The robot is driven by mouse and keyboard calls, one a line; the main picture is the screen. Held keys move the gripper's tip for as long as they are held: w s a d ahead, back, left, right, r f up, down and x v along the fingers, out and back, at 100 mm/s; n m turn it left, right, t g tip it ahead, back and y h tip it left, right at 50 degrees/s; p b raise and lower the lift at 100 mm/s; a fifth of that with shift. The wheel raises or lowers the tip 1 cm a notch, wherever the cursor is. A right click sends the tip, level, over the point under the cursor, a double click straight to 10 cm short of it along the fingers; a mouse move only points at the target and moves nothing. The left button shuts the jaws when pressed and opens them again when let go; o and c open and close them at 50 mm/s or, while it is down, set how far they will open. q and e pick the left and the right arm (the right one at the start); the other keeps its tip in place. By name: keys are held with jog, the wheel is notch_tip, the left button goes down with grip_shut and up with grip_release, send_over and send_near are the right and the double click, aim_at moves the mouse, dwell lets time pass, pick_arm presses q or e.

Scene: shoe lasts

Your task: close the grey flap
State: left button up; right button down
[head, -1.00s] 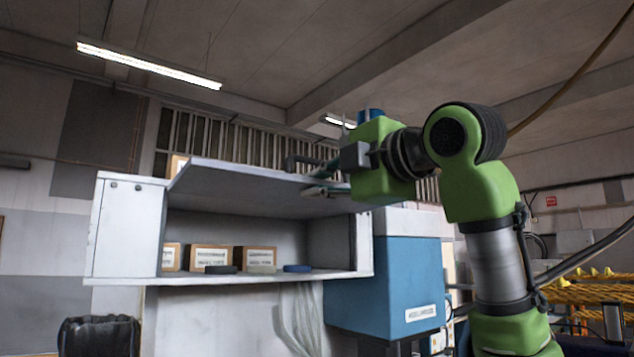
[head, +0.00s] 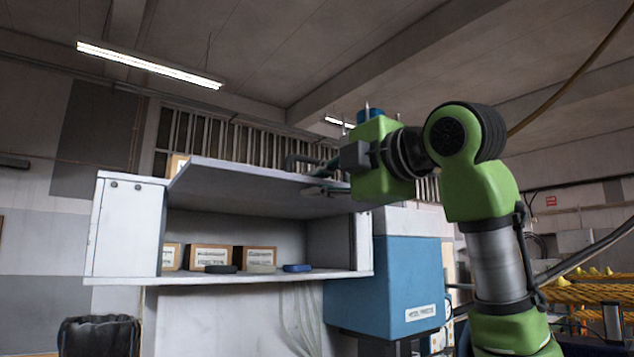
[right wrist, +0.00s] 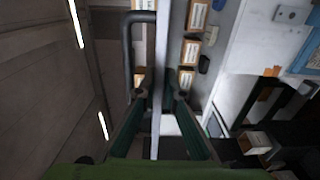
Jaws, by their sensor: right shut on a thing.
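The grey flap (head: 235,180) is raised above the open front of a white wall cabinet (head: 130,228), sticking out nearly level. A dark bar handle (head: 300,159) sits on its upper face near the right end. My right gripper (head: 322,180) is at the flap's right front edge. In the right wrist view, its two green fingers (right wrist: 162,95) lie on either side of the flap (right wrist: 169,65), shut on it, with the handle (right wrist: 129,50) beside one finger. The exact contact is partly hidden. My left gripper is out of view.
Small labelled boxes (head: 210,258) stand inside the cabinet, with dark and blue flat items (head: 297,268) in front of them on its floor. A blue box-shaped unit (head: 395,285) is right of and below the cabinet. A black bin (head: 98,335) stands lower left.

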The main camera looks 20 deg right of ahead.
jog(key=shift+d+r, duration=0.15)
jog(key=shift+r, duration=0.15)
jog(key=c, duration=2.5)
grip_release()
jog(key=shift+w+f, duration=0.25)
jog(key=shift+w, duration=0.05)
jog(key=shift+s, duration=0.1)
jog(key=v, duration=1.2)
